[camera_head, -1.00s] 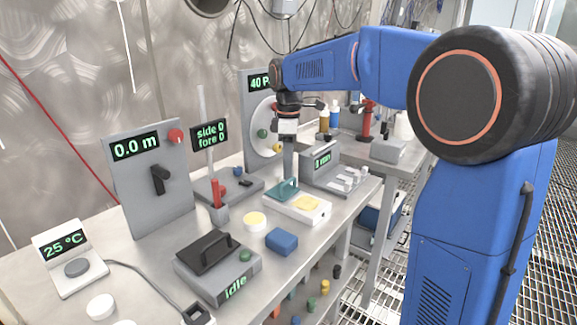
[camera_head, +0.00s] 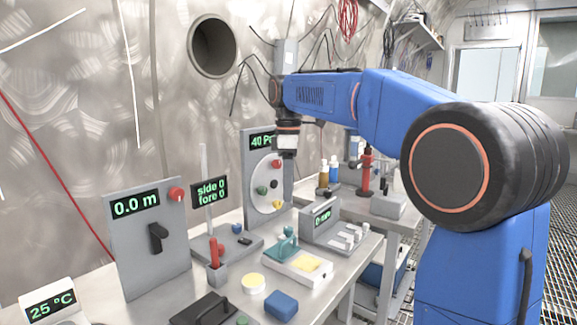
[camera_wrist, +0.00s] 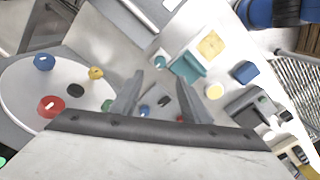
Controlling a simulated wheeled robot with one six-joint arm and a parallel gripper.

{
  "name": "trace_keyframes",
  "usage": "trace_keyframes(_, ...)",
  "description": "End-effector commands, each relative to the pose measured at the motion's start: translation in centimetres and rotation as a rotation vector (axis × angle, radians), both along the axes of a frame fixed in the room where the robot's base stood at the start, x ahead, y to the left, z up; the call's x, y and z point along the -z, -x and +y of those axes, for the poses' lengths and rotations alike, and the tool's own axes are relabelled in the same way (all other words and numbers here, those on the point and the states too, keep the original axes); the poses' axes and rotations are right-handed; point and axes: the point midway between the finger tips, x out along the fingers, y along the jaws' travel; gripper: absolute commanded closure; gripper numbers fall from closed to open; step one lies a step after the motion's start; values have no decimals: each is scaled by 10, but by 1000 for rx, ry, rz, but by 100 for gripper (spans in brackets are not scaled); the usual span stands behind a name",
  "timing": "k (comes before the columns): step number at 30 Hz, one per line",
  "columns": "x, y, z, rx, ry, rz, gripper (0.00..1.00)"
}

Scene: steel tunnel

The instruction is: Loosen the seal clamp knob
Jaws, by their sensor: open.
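A grey upright panel with a "40 Pa" readout (camera_head: 262,142) carries a pale round disc (camera_head: 259,205). On it are a red knob (camera_head: 277,164), a green knob (camera_head: 262,190), a yellow knob (camera_head: 277,204) and a dark centre piece. The wrist view shows the disc at left with a blue knob (camera_wrist: 43,62), yellow knob (camera_wrist: 96,72), red knob (camera_wrist: 50,106) and green knob (camera_wrist: 107,105). No label tells which is the seal clamp knob. My gripper (camera_wrist: 160,88) points down beside the disc, open and empty, apart from the knobs.
Below are a teal-handled block (camera_head: 285,245) on a white tray, a grey "0 mm" unit (camera_head: 322,228) and a blue block (camera_head: 281,304). A "0.0 m" panel (camera_head: 150,270) and a "side 0 fore 0" post (camera_head: 209,191) stand left.

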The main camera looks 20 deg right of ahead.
Motion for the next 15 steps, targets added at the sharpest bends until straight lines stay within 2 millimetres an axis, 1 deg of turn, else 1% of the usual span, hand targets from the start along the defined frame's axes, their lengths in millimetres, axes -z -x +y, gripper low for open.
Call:
trace_keyframes(1,-10,-1,0,0,-1,-3,58)
trace_keyframes(3,-23,-1,0,0,-1,-3,58)
trace_keyframes(7,-43,-1,0,0,0,-2,58)
trace_keyframes(10,-53,0,0,0,0,-2,58)
trace_keyframes(15,-61,0,0,0,0,-1,58)
